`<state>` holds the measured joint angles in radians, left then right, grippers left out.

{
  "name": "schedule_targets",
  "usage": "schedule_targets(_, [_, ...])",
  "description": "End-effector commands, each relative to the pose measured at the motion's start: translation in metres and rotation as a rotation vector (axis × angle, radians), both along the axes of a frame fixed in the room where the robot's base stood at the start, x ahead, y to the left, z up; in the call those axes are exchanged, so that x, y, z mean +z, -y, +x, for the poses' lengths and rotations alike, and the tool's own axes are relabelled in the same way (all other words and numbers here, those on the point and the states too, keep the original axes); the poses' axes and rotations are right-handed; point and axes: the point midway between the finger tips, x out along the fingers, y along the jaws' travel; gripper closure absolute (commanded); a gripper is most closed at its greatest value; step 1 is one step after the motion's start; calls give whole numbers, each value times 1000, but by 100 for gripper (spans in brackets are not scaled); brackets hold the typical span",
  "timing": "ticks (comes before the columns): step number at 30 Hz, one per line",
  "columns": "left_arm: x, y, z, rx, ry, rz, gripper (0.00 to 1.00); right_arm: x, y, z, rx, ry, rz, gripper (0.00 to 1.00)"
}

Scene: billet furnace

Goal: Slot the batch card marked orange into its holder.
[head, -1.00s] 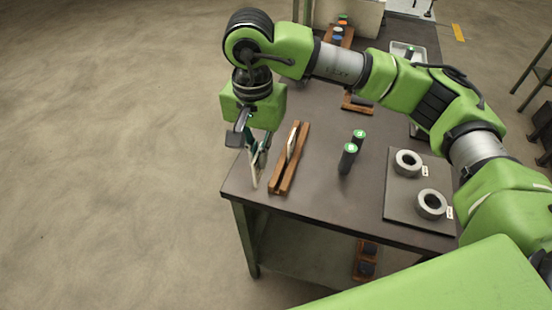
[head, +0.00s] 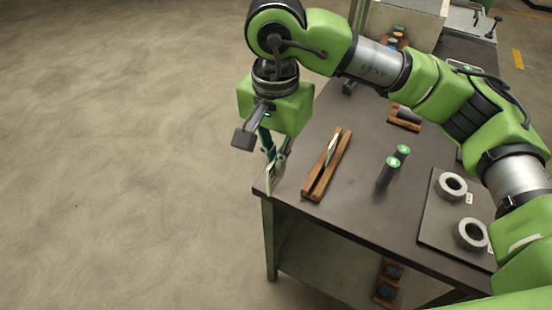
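My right gripper (head: 274,158) hangs over the near left corner of the table, left of the wooden card holder. Its fingers are closed around a thin pale card (head: 270,180), which stands roughly upright. The card's marking cannot be made out. The wooden holder (head: 318,183) has two long rails with a slot between them. Another pale card (head: 333,148) stands in the far part of that slot; its marking is also unreadable. The held card is apart from the holder. My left gripper is not in view.
On the dark table (head: 345,222), two dark cylinders with green tops (head: 386,174) stand right of the holder. Further right, a plate (head: 436,225) bears two grey rings (head: 471,234). A small wooden rack (head: 404,118) lies behind. Open floor lies left.

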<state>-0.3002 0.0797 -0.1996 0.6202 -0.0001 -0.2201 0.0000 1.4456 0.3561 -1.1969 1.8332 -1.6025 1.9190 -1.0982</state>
Motion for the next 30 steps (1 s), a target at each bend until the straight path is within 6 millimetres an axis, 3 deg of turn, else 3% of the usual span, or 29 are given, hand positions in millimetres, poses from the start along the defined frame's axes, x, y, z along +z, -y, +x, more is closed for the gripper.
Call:
schedule_targets(8, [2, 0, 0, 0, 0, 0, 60, 3, 0, 0, 0, 0, 0, 100])
schedule_targets(30, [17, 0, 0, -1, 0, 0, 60, 40, 0, 0, 0, 1, 1, 100])
